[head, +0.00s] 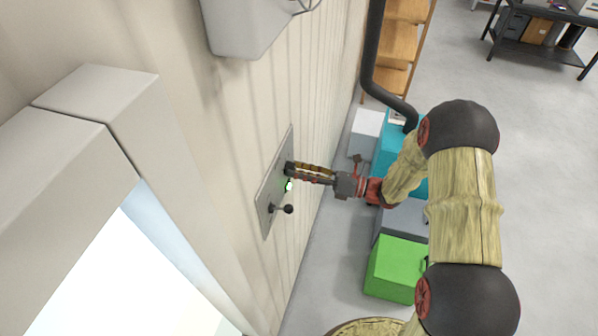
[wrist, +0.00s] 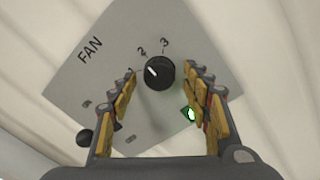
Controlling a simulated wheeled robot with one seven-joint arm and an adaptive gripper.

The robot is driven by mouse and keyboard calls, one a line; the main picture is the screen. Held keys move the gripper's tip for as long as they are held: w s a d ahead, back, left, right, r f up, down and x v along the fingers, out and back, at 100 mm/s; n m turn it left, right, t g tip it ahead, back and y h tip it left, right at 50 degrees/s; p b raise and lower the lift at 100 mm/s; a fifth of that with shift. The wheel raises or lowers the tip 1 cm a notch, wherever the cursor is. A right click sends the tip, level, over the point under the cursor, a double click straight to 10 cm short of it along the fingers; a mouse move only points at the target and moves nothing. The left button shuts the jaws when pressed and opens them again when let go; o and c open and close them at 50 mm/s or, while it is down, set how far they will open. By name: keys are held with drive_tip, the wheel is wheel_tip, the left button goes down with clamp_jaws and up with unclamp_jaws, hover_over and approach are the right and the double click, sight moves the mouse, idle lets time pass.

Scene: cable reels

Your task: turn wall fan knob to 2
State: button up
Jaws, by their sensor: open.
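The fan knob (wrist: 159,73) is round and black with a white pointer mark, on a grey panel (wrist: 98,78) lettered FAN with numbers 1, 2 and 3. The mark is on the knob's left side, toward 1 and 2; I cannot tell the exact setting. My gripper (wrist: 165,79) is open, its yellow-padded fingers on either side of the knob. I cannot tell whether they touch it. In the head view my gripper (head: 290,173) reaches the wall panel (head: 265,203) from the right, and its fingers hide the knob there.
A green light (wrist: 190,114) glows beside the right finger. A lever with a black ball (head: 288,209) sticks out of the panel below my gripper. A grey wall box (head: 240,30) is above. A green box (head: 392,268) and other boxes stand on the floor along the wall.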

drive_tip(key=shift+d, duration=0.1)
drive_tip(key=v, duration=1.1)
drive_tip(key=shift+d, duration=0.4)
drive_tip(key=shift+s, duration=0.1)
